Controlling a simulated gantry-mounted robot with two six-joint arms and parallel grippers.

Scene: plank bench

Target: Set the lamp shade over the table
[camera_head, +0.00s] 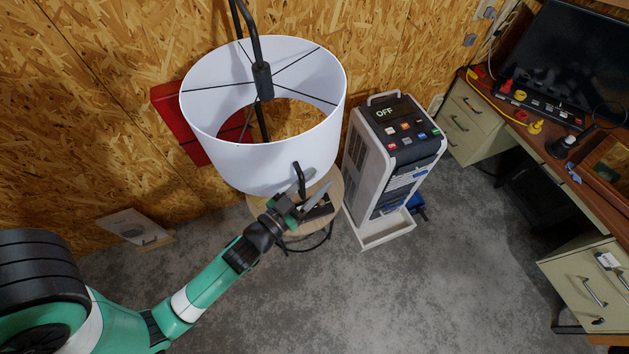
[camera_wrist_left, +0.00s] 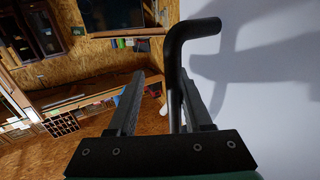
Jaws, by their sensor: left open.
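The white drum lamp shade (camera_head: 262,166) hangs from a black lamp arm (camera_head: 254,45), with its open top and thin spokes showing. A black bent handle (camera_head: 299,177) sticks out from its near side. The round wooden table (camera_head: 335,193) is below the shade, partly hidden by it and by my left gripper (camera_head: 314,181). My left gripper is open at the handle. In the left wrist view the handle (camera_wrist_left: 174,62) runs between the two spread fingers, and the shade's wall (camera_wrist_left: 270,90) fills the right. My right gripper is not in view.
A grey wheeled cabinet (camera_head: 365,185) with a control panel reading OFF stands right of the table. A red panel (camera_head: 180,118) is behind the shade at the wall. A desk (camera_head: 550,140) with drawers is at the right. The grey floor in front is clear.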

